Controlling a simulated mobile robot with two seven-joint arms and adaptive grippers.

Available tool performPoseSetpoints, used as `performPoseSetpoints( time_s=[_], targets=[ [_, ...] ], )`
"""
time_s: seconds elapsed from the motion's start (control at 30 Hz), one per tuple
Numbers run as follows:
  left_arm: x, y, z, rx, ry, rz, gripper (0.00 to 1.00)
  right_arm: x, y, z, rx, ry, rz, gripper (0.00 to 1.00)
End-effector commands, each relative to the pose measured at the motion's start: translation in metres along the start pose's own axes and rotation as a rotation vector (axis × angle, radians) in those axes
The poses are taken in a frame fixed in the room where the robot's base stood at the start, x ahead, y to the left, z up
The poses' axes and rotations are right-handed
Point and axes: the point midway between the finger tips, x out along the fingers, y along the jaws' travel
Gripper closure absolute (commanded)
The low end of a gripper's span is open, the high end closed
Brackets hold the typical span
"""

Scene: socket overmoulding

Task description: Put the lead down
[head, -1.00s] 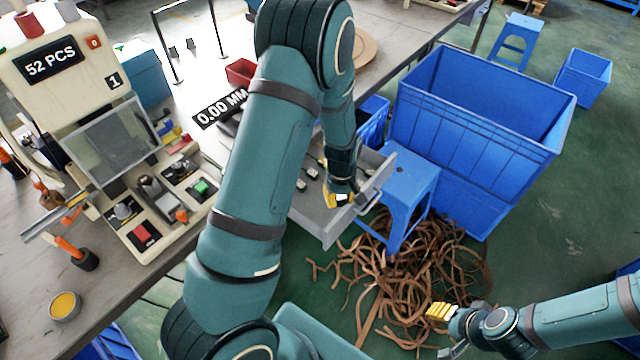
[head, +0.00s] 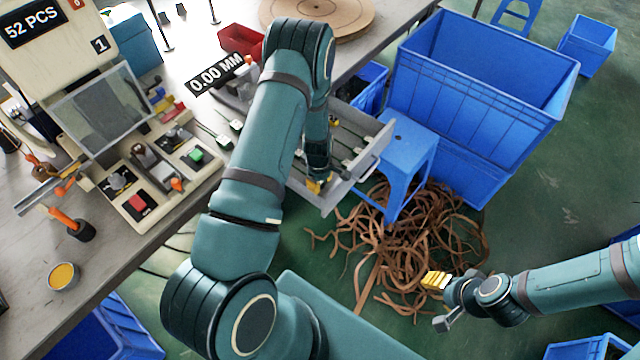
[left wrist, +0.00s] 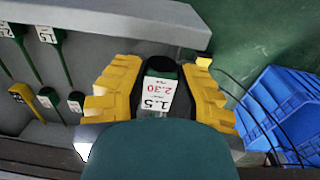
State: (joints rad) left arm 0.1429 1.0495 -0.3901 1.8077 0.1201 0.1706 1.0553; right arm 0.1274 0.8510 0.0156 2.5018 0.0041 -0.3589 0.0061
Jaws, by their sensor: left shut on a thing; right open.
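My left gripper (head: 316,186) is over the front left part of the open grey drawer (head: 330,202). In the left wrist view its yellow fingers are shut on the lead (left wrist: 158,92), a dark green and black piece with a white label reading 1.5 and 2.30. Thin black cable runs off to the right of the fingers; I cannot tell where it joins. The lead is hidden in the head view. Several similar labelled pieces (left wrist: 48,98) lie in the drawer. My right gripper (head: 438,298) is open and empty over the floor, far from the drawer.
A blue stool (head: 408,150) stands close to the drawer's right side, with a large blue bin (head: 475,120) behind it. Brown strips (head: 400,235) are heaped on the floor. The bench machine (head: 130,190) and a red tray (head: 240,40) are to the left and back.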

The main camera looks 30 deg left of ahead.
Motion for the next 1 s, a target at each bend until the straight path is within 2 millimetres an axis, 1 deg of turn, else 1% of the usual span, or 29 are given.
performPoseSetpoints(
  time_s=[0.03, 0.1, 0.33, 0.77, 0.87, 0.9, 0.93, 0.97, 1.0],
  targets=[
    [0.009, 0.000, 0.000, 0.000, -0.001, 0.000, 1.00, 0.002, 0.001, 0.001, 0.000, -0.001, 0.000, 0.53],
    [0.013, 0.000, 0.000, 0.001, -0.001, 0.001, 1.00, 0.002, 0.001, 0.001, -0.001, -0.002, 0.000, 0.53],
    [0.012, 0.000, 0.000, 0.001, 0.000, 0.002, 1.00, 0.002, 0.001, 0.001, -0.001, -0.002, 0.000, 0.53],
    [0.025, 0.000, 0.000, 0.001, 0.000, 0.001, 1.00, 0.013, 0.005, 0.005, -0.003, -0.011, -0.001, 0.53],
    [0.024, 0.000, 0.000, 0.001, 0.000, 0.001, 1.00, 0.012, 0.005, 0.006, -0.004, -0.012, -0.001, 0.53],
    [0.024, 0.000, 0.000, 0.001, 0.000, 0.001, 0.62, 0.012, 0.004, 0.006, -0.004, -0.012, -0.001, 0.53],
    [0.024, 0.000, 0.000, 0.001, 0.000, 0.001, 0.52, 0.012, 0.004, 0.006, -0.004, -0.012, -0.001, 0.53],
    [0.024, 0.000, 0.000, 0.001, 0.000, 0.001, 0.48, 0.012, 0.004, 0.006, -0.004, -0.012, -0.001, 0.53],
    [0.024, 0.000, 0.000, 0.001, 0.000, 0.001, 0.48, 0.012, 0.004, 0.006, -0.004, -0.012, -0.001, 0.53]
  ],
)
